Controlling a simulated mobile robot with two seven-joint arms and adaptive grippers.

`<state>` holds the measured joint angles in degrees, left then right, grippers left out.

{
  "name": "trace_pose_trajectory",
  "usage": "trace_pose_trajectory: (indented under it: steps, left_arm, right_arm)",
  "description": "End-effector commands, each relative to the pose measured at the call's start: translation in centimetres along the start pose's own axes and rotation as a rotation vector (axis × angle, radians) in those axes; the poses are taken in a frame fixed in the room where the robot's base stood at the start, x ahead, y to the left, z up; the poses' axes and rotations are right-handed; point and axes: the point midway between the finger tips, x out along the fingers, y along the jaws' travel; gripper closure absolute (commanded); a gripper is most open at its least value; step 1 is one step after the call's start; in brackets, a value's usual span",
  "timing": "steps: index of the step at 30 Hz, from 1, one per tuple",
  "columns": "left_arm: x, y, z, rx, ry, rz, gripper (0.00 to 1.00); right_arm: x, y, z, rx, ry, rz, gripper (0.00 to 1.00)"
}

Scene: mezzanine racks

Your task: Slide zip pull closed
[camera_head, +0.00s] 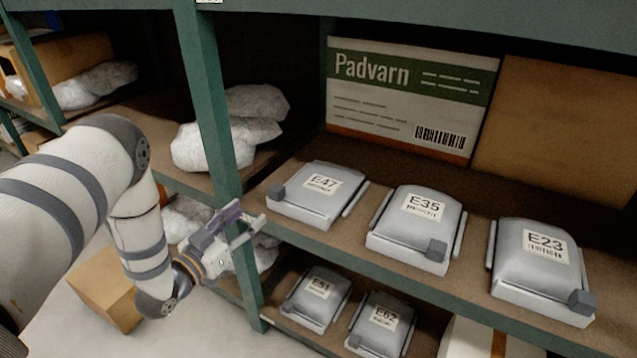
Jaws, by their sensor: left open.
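Grey pouches with white labels sit on the rack shelves. Pouch E47 (300,203) is nearest my left gripper, with a dark grey block-like pull (277,192) at its left corner. I cannot tell which pouch is meant. My left gripper (249,214) is open and empty, in front of the green post, left of pouch E47 and apart from its pull. My right gripper is not in view.
A green upright post (209,95) stands close behind my left gripper. Pouches E51 (312,310) and E62 (375,335) lie on the lower shelf. A Padvarn box (400,115) and a brown carton (555,125) stand at the back. Wrapped bundles (215,145) fill the left bay.

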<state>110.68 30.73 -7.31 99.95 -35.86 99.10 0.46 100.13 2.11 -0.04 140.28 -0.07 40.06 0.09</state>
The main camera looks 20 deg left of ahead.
Motion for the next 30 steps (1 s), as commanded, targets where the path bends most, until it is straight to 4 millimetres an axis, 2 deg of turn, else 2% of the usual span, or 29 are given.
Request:
trace_pose_trajectory:
  steps: [4,12,15,19,27,30]
  left_arm:
    - [2.1,-0.1,-0.2,0.005,0.013,0.003,0.52]
    - [8.9,0.0,0.0,0.004,0.008,0.002,0.52]
    - [10.6,0.0,0.0,0.003,0.006,0.001,0.52]
    - [11.8,-0.1,-0.1,0.002,0.007,0.001,0.52]
    - [12.1,-0.1,-0.3,0.001,0.007,0.0,0.52]
    - [12.1,-0.1,-0.3,0.001,0.007,0.0,0.74]
  right_arm:
    - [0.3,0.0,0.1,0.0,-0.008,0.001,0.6]
    - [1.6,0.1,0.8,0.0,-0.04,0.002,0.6]
    - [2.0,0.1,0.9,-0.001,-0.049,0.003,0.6]
    - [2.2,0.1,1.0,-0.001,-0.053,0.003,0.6]
    - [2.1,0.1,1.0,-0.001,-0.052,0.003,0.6]
    - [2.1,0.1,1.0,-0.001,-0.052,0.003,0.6]
